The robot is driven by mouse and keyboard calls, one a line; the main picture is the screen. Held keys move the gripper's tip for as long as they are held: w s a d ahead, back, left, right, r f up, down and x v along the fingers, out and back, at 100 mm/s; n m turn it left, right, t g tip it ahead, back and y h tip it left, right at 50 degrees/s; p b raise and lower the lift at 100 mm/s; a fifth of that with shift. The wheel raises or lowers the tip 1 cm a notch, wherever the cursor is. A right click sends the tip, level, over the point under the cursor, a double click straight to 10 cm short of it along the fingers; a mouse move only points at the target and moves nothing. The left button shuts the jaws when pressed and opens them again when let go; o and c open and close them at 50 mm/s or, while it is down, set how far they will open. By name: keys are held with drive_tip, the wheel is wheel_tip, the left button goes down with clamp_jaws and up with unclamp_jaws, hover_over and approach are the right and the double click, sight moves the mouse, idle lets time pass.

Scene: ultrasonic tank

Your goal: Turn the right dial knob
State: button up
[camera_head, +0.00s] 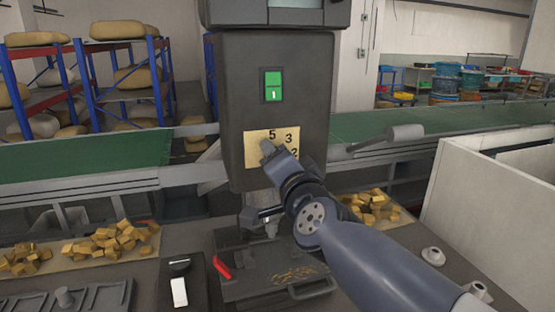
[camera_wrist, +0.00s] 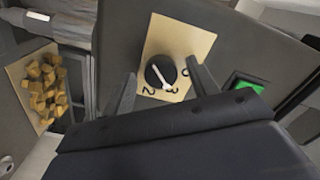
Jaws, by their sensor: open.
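The dial knob (camera_wrist: 158,78) is round and black with a white pointer, mounted on a tan number plate (camera_wrist: 180,35). In the wrist view its pointer is toward the 3. In the head view the plate (camera_head: 256,152) is on the front of a dark machine, and my arm hides the knob. My gripper (camera_wrist: 161,68) is open, with one finger on each side of the knob in the wrist view. I cannot tell whether the fingers touch it. In the head view my gripper (camera_head: 273,150) is in front of the plate. I see only one dial.
A green switch (camera_head: 273,86) is above the plate, and it also shows in the wrist view (camera_wrist: 243,87). Below the machine head are a work table with a red handle (camera_head: 221,267) and trays of small tan blocks (camera_head: 112,241). A green conveyor (camera_head: 90,150) runs behind.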

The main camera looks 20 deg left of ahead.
drive_tip(key=p+v, duration=0.2)
drive_tip(key=v, duration=0.8)
drive_tip(key=shift+p, duration=0.4)
drive_tip(key=b+x, duration=0.3)
drive_tip(key=x, duration=0.7)
drive_tip(key=shift+w+a, duration=0.2)
drive_tip(key=shift+w, duration=0.15)
